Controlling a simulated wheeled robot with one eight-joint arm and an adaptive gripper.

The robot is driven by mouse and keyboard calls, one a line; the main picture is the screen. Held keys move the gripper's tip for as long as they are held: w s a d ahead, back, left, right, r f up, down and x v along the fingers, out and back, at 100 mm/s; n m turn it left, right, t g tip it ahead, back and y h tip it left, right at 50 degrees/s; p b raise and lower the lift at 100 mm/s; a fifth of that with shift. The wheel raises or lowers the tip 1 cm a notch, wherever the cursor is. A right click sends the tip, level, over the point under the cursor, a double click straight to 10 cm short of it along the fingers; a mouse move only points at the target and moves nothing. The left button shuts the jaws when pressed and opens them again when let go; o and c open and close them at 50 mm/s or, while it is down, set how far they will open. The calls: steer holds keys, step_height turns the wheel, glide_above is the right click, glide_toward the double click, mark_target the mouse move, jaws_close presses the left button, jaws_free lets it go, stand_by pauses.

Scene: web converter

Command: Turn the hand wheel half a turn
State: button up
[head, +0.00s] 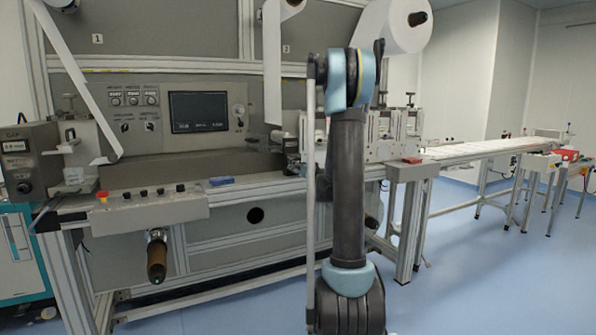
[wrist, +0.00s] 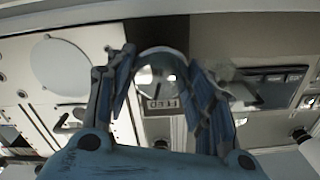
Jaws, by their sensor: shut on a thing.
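In the wrist view my gripper (wrist: 160,68) has its two blue fingers on either side of a rounded, shiny metal rim (wrist: 160,52), which appears to be the hand wheel. The fingers are closed in on it from left and right. Its lower part and the exact contact points are hard to make out. In the head view my arm stands upright in front of the machine and hides my gripper; I cannot make out the hand wheel there.
A white web roll (head: 395,25) hangs at the top. A conveyor (head: 480,149) runs right. The blue floor is clear at the right front.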

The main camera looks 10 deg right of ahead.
steer(key=shift+f+m, duration=0.2)
steer(key=shift+m, duration=5.15)
steer(key=shift+f+m, duration=0.2)
steer(key=shift+m, duration=5.2)
steer(key=shift+f+m, duration=0.2)
steer(key=shift+m, duration=5.15)
steer(key=o, duration=1)
steer(key=shift+o, duration=0.2)
